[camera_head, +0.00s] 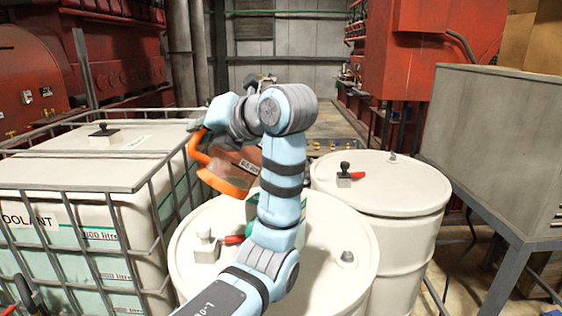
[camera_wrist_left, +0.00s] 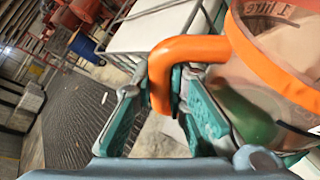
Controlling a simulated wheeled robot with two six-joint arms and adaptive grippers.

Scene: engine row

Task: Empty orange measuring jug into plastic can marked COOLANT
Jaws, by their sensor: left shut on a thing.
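The orange measuring jug (camera_head: 224,183) has a clear body with an orange rim and handle. In the head view it hangs tilted above the front drum, left of my forearm. My left gripper (camera_head: 207,128) is shut on its handle, which shows between the fingers (camera_wrist_left: 160,85) in the left wrist view. Green shows through the jug wall (camera_wrist_left: 285,45); I cannot tell whether it is liquid inside. The white caged tank (camera_head: 75,240) at left bears a label ending in "OOLANT", cut by the picture edge. A small green thing (camera_head: 252,208) is mostly hidden behind my arm. My right gripper is out of view.
A white front drum (camera_head: 335,285) carries fittings and a red-handled valve. A second drum (camera_head: 405,190) stands behind it at right. Red engines (camera_head: 90,65) line both sides. The tank's metal cage rises beside the front drum.

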